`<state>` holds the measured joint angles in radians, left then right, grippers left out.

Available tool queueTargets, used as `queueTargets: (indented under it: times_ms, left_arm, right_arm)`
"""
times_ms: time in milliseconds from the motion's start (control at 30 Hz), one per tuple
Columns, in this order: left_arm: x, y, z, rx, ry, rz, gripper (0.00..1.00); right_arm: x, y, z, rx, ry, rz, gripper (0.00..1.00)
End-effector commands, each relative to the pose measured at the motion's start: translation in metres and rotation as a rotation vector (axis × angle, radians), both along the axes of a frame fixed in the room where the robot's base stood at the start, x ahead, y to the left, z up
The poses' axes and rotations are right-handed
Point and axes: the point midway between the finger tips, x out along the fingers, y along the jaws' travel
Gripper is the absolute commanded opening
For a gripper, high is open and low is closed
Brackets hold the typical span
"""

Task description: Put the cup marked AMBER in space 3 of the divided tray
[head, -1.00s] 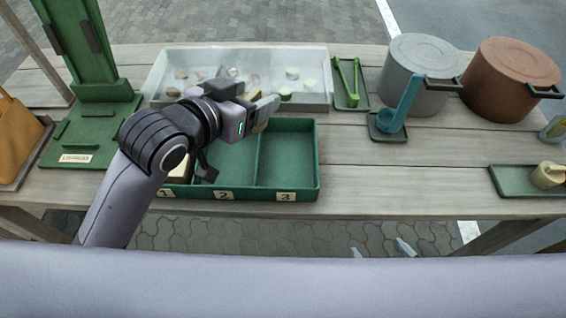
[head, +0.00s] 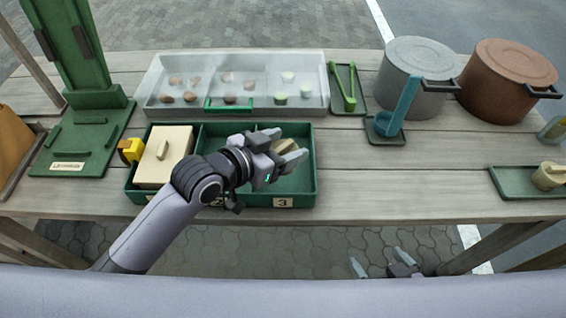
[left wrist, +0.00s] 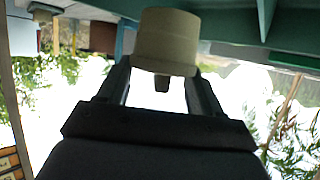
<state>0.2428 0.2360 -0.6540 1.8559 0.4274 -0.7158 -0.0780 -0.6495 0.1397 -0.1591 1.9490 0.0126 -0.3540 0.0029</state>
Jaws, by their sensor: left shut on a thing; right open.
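My left gripper (head: 281,146) is shut on a beige cup (head: 287,151), above the right-hand part of the green divided tray (head: 307,180). In the left wrist view the cup (left wrist: 166,42) sits between the two fingers. No marking is readable on it, so I cannot confirm AMBER. The label 3 (head: 283,202) is on the tray's front wall at the right. Label 2 is partly hidden by my arm. A cream block with a handle (head: 163,156) fills the left space. I cannot tell whether the cup touches the tray. My right gripper (head: 385,266) is open and empty, below the table's front edge.
Behind the tray is a clear-covered case (head: 235,65) with small pieces. A yellow object (head: 130,150) is at the tray's left edge. Tongs (head: 345,88), a blue ladle (head: 400,105) and two pots (head: 418,75) stand right.

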Motion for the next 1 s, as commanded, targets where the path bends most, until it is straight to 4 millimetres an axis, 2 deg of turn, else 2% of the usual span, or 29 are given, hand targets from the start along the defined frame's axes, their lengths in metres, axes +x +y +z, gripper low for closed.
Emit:
queueTargets:
  times_ms: [167,400,833,867,900,933,1000]
  left_arm:
    - [0.0,0.0,-0.015,-0.001,-0.001,0.0,0.35]
    - [0.0,0.0,-0.05,0.0,0.0,0.0,0.35]
    - [0.0,0.0,-0.056,-0.001,-0.001,0.0,0.35]
    - [0.0,0.0,-0.057,-0.001,-0.001,0.0,0.69]
    - [0.0,0.0,-0.056,0.0,-0.001,0.001,0.82]
    - [0.0,0.0,-0.056,-0.001,-0.001,0.0,0.91]
    - [0.0,0.0,-0.056,-0.001,-0.001,0.0,0.91]
  right_arm:
    - [0.0,0.0,-0.002,0.0,0.0,0.0,1.0]
    - [0.0,0.0,-0.008,0.0,0.0,0.0,1.0]
    - [0.0,0.0,-0.009,0.0,0.0,0.0,1.0]
    - [0.0,0.0,-0.009,0.0,0.0,0.0,1.0]
    - [0.0,0.0,-0.009,0.0,0.0,0.0,1.0]
    - [0.0,0.0,-0.009,0.0,0.0,0.0,1.0]
    - [0.0,0.0,-0.009,0.0,0.0,0.0,1.0]
